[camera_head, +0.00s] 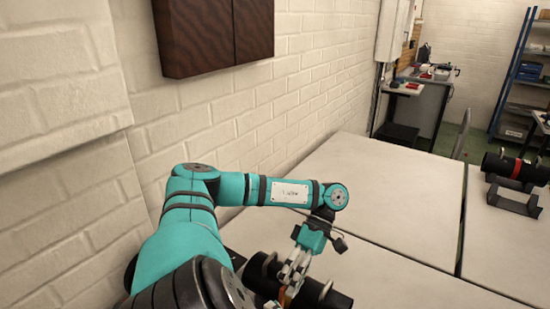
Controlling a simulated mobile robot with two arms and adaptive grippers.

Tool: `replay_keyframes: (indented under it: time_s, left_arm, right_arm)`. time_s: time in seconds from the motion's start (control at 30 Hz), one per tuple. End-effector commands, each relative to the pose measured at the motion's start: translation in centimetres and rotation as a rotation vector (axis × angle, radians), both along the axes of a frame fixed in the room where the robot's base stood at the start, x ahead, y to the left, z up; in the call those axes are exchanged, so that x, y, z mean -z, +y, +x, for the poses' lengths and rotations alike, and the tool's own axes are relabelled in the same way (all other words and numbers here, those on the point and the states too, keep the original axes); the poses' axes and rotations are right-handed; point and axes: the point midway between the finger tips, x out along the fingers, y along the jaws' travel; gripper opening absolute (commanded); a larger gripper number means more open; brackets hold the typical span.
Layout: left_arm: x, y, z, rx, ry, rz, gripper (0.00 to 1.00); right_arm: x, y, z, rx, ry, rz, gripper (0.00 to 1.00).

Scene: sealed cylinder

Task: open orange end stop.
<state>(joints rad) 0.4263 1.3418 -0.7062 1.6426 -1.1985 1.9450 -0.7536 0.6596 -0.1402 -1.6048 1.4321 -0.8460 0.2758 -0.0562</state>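A black cylinder (260,268) lies at the bottom edge of the view, partly cut off, with pale rings or clamps around it. A small orange piece (285,294), perhaps the orange end stop, shows at the bottom, mostly hidden behind my gripper fingers. My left gripper (290,283) points down from the teal arm, with its fingers at the cylinder and close to the orange piece. I cannot tell whether the fingers are open or touch it. My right gripper is out of view.
The white table (385,225) is clear to the right of the arm. Another black cylinder (535,173) with a red band rests on a stand at the far right. A brick wall (225,120) runs along the left. A workbench and blue shelves stand at the back.

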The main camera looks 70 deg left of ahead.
Motion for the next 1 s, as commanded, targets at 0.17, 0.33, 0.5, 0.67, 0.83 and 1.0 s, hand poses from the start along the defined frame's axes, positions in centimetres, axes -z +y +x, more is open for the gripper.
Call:
replay_keyframes:
  time_s: [0.17, 0.33, 0.5, 0.67, 0.83, 1.0]
  left_arm:
    - [-0.2, 0.1, 0.0, -0.001, 0.000, 0.001, 0.47]
    - [-0.3, 0.1, 0.1, 0.000, -0.002, 0.001, 0.47]
    - [-0.8, 0.4, 0.6, 0.000, -0.004, 0.001, 0.47]
    - [-2.0, 1.1, 1.9, -0.001, -0.007, 0.000, 0.47]
    - [-2.9, 1.5, 2.8, 0.003, -0.006, 0.000, 0.47]
    - [-3.6, 1.9, 3.5, 0.003, -0.005, -0.001, 0.47]
  right_arm:
    - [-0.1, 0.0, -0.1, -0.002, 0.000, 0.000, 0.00]
    - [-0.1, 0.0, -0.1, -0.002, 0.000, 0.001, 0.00]
    - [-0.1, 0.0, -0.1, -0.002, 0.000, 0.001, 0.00]
    - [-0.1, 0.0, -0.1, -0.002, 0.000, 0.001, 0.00]
    - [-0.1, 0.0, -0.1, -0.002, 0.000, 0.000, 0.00]
    - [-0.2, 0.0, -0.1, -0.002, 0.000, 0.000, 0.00]
